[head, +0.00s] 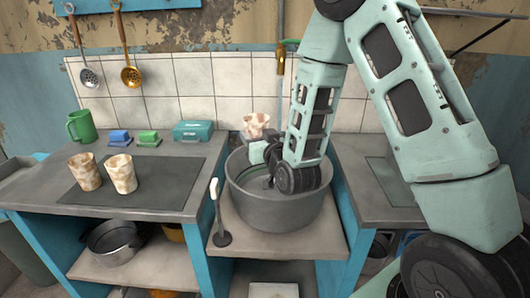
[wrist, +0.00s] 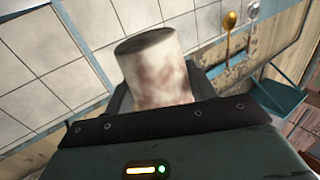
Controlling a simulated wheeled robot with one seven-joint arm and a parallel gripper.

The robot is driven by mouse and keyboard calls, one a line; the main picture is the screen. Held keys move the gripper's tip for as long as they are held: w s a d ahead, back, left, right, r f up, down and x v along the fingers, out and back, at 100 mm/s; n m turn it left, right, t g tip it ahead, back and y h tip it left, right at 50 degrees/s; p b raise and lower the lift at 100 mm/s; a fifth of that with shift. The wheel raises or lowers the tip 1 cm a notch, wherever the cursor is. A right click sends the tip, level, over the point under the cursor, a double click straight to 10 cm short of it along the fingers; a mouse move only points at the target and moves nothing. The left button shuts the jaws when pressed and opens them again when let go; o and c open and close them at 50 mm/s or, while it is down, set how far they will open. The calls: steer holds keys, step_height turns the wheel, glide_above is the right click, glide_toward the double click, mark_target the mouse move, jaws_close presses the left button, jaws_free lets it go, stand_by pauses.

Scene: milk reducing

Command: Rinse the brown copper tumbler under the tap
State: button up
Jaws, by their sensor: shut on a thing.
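My gripper (head: 258,147) is shut on a pale tumbler with brown patches (head: 256,125), just behind the rim of a big grey pot (head: 275,213). In the wrist view the held tumbler (wrist: 158,75) sits between the fingers, with one grey round end facing away; I cannot tell whether it is the mouth or base. A pipe with a yellowish fitting (head: 281,55), possibly the tap, runs down the tiled wall behind it. No water is visible. Two similar tumblers stand on the left counter, one browner (head: 85,172) and one cream (head: 122,174). None looks clearly copper.
A green mug (head: 81,126), blue sponge (head: 119,138), green sponge (head: 148,138) and teal box (head: 193,131) stand at the back of the left counter. A white-handled brush or ladle (head: 220,215) leans by the pot. A ladle and skimmer hang on the wall.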

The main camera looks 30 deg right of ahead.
steer(key=shift+s+d+f+m+h+b, duration=0.1)
steer(key=shift+s+d+m+h+b, duration=0.1)
steer(key=shift+s+b, duration=0.3)
steer(key=shift+s+d+f+m+h+b, duration=0.1)
steer(key=shift+s+d+h+b, duration=0.1)
steer(key=shift+s+b, duration=0.25)
steer(key=shift+s+d+r, duration=0.15)
steer(key=shift+s+r, duration=0.05)
steer(key=shift+r, duration=0.05)
steer(key=w+d+f, duration=0.2)
steer(key=w+d, duration=0.6)
steer(key=d, duration=0.2)
steer(key=shift+w+d+f, duration=0.3)
steer(key=shift+w+d, duration=0.05)
steer(key=shift+d, duration=0.05)
steer(key=shift+s+d, duration=0.1)
steer(key=shift+s, duration=0.05)
steer(key=shift+s+d+b, duration=0.25)
steer(key=shift+s+b, duration=0.1)
steer(key=shift+b, duration=0.05)
